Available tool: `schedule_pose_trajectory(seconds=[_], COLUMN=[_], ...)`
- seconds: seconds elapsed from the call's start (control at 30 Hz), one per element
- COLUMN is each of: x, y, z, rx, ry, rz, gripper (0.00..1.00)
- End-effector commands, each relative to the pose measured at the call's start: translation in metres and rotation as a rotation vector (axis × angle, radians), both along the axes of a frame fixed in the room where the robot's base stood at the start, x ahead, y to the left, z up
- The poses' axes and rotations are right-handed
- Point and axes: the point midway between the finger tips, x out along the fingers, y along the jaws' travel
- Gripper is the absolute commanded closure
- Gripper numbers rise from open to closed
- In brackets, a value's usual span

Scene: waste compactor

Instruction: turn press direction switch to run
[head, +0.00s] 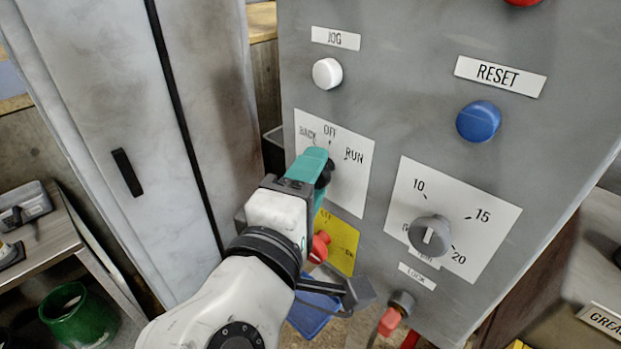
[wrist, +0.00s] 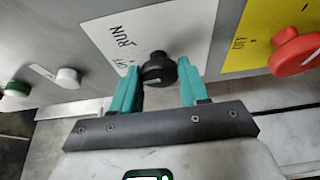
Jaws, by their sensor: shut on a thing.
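The press direction switch is a black knob (head: 325,174) on a white plate (head: 356,186) marked BACK, OFF and RUN. In the wrist view the knob (wrist: 158,69) sits between the two teal fingers of my gripper (wrist: 159,76). My gripper (head: 314,168) is shut on the knob, reaching it from the left in the head view and hiding much of it. Which mark the knob points to cannot be told. The RUN mark shows at the plate's right side in the head view.
Below the switch is a red knob (head: 319,247) on a yellow plate (head: 338,240). To its right is a grey dial (head: 430,236) with numbers. Above are a white JOG button (head: 327,73) and a blue RESET button (head: 479,122). A red lock piece (head: 390,321) sticks out low down.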

Motion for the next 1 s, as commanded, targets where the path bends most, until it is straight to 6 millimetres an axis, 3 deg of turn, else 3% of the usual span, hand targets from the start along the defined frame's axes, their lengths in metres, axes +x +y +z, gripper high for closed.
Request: schedule_pose_trajectory(seconds=[0.37, 1.0], x=[0.000, 0.001], y=[0.000, 0.001], z=[-0.009, -0.012], rx=[0.141, 0.563], ry=[-0.112, -0.440], rz=[-0.002, -0.001], gripper=[0.86, 0.86])
